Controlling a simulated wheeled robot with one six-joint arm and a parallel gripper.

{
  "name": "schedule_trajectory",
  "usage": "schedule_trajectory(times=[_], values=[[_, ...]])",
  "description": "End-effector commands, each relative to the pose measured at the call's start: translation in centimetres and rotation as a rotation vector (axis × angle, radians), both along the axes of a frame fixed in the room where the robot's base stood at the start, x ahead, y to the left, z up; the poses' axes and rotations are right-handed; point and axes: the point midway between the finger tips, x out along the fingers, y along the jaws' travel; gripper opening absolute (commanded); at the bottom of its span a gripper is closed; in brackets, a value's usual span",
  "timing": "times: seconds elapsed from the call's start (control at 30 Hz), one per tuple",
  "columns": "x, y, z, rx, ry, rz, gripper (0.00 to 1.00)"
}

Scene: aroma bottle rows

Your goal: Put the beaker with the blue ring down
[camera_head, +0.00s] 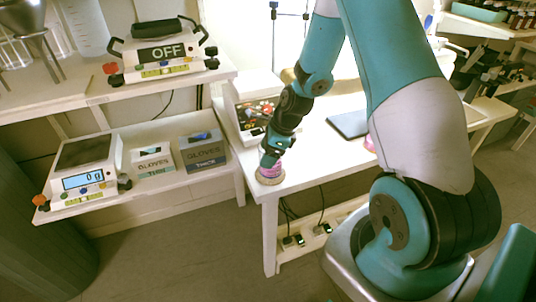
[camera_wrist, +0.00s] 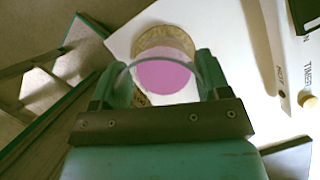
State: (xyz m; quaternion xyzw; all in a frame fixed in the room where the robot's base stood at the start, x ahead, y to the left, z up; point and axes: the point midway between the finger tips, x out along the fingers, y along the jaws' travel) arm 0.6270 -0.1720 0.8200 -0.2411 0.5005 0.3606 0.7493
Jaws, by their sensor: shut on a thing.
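My gripper (camera_head: 272,157) is shut on a beaker with pink liquid (camera_head: 271,171), at the near left corner of the white table (camera_head: 310,165). In the wrist view the beaker (camera_wrist: 163,77) is between the two fingers of my gripper (camera_wrist: 160,80), its rim a pale grey-blue arc. I cannot make out a blue ring clearly. A round tan cork-like ring (camera_wrist: 163,37) lies on the table, partly behind the beaker in that view; it also shows just under the beaker in the head view (camera_head: 270,180). I cannot tell whether they touch.
A white device (camera_head: 248,110) with a TIMER label stands close behind my gripper; it shows at right in the wrist view (camera_wrist: 288,50). A dark flat pad (camera_head: 350,124) lies farther right. Left shelves hold scales (camera_head: 85,180) and glove boxes (camera_head: 203,152). The table edge is close.

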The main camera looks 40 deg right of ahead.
Motion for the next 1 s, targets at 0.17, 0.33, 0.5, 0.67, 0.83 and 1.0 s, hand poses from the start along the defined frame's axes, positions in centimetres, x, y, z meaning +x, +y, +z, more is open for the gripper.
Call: schedule_trajectory(times=[0.17, 0.33, 0.5, 0.67, 0.83, 1.0], values=[[0.0, 0.0, -0.7, 0.0, -0.002, 0.001, 0.4], [0.0, 0.0, -0.8, -0.001, -0.001, 0.001, 0.4], [0.0, 0.0, -1.0, -0.001, -0.001, 0.001, 0.86], [0.0, 0.0, -1.0, 0.0, 0.0, 0.001, 0.95], [0.0, 0.0, -0.8, -0.001, -0.001, 0.001, 0.95], [-0.3, -0.5, 0.9, -0.002, -0.004, -0.001, 0.95]])
